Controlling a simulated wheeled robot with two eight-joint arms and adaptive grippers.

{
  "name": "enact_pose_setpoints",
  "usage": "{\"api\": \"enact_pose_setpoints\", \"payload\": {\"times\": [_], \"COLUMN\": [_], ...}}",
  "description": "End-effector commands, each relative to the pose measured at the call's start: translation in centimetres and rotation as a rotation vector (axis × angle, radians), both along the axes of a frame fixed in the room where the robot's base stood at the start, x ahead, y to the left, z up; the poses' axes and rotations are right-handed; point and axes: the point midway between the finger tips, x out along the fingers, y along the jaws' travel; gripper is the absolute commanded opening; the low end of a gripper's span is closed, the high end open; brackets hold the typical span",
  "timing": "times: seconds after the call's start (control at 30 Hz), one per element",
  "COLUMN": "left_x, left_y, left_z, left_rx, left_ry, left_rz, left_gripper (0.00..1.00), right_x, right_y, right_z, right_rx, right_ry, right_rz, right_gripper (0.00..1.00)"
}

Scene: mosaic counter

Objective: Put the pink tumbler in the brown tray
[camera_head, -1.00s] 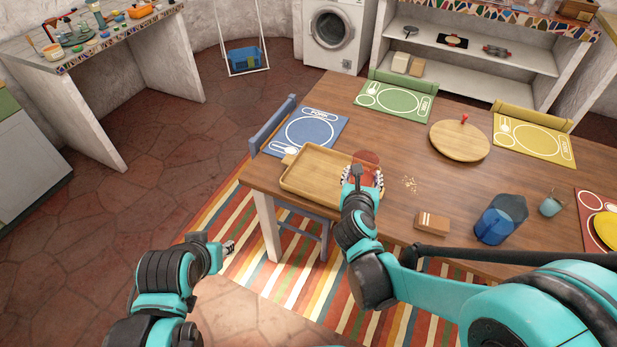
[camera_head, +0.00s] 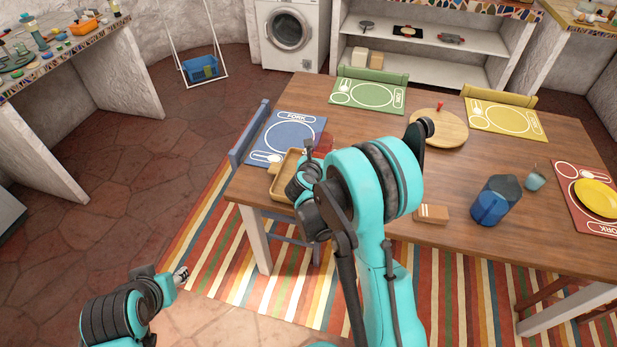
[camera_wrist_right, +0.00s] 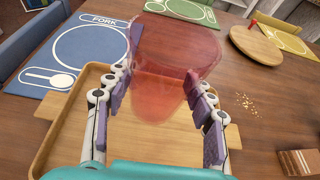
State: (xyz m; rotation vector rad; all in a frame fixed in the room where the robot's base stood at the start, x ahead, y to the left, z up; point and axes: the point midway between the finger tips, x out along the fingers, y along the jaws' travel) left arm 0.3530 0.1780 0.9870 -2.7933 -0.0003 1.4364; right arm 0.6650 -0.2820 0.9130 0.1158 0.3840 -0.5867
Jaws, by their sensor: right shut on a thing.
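The pink tumbler (camera_wrist_right: 170,75) is see-through and sits between the fingers of my right gripper (camera_wrist_right: 155,95), which is shut on it. In the head view the tumbler (camera_head: 322,144) shows only partly behind my right arm. The brown tray (camera_wrist_right: 62,135) lies on the table beneath the gripper. Its left part (camera_head: 277,187) shows in the head view, and my arm hides the rest. I cannot tell whether the tumbler touches the tray. My left gripper (camera_head: 182,275) is low at the left, away from the table, too small to read.
A blue placemat (camera_head: 287,138) lies beside the tray. A round wooden board (camera_head: 440,128), a brown block (camera_head: 432,214), a blue pitcher (camera_head: 494,200) and a small cup (camera_head: 536,180) stand to the right. Crumbs (camera_wrist_right: 247,104) lie right of the tray.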

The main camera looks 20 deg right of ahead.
Motion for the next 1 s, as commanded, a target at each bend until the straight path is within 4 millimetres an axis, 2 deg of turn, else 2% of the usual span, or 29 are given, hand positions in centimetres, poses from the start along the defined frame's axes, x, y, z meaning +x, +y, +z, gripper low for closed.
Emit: {"api": "enact_pose_setpoints", "payload": {"times": [0.03,0.2,0.4,0.63,0.87,1.0], "left_x": [0.0,0.0,0.0,0.0,0.0,0.0], "left_y": [0.0,0.0,0.0,0.0,0.0,0.0], "left_z": [-0.8,-2.3,-3.6,-4.1,-6.0,-5.9], "left_rx": [0.000,0.000,0.000,0.000,0.000,0.000], "left_ry": [0.000,0.000,0.000,0.000,0.000,0.000], "left_rz": [0.000,0.000,0.000,0.000,0.000,0.000], "left_gripper": [0.40,0.40,0.40,0.40,0.40,0.40], "right_x": [0.8,3.3,5.5,6.1,6.1,6.1], "right_y": [1.1,4.4,7.2,8.1,8.0,8.0], "right_z": [-1.0,-3.6,-5.6,-6.7,-10.1,-10.0], "right_rx": [-0.001,-0.001,-0.001,-0.001,-0.001,-0.001], "right_ry": [-0.001,0.000,0.000,-0.001,-0.001,-0.001], "right_rz": [0.004,0.006,0.003,0.002,0.002,0.002], "right_gripper": [0.02,0.02,0.02,0.02,0.02,0.02]}}
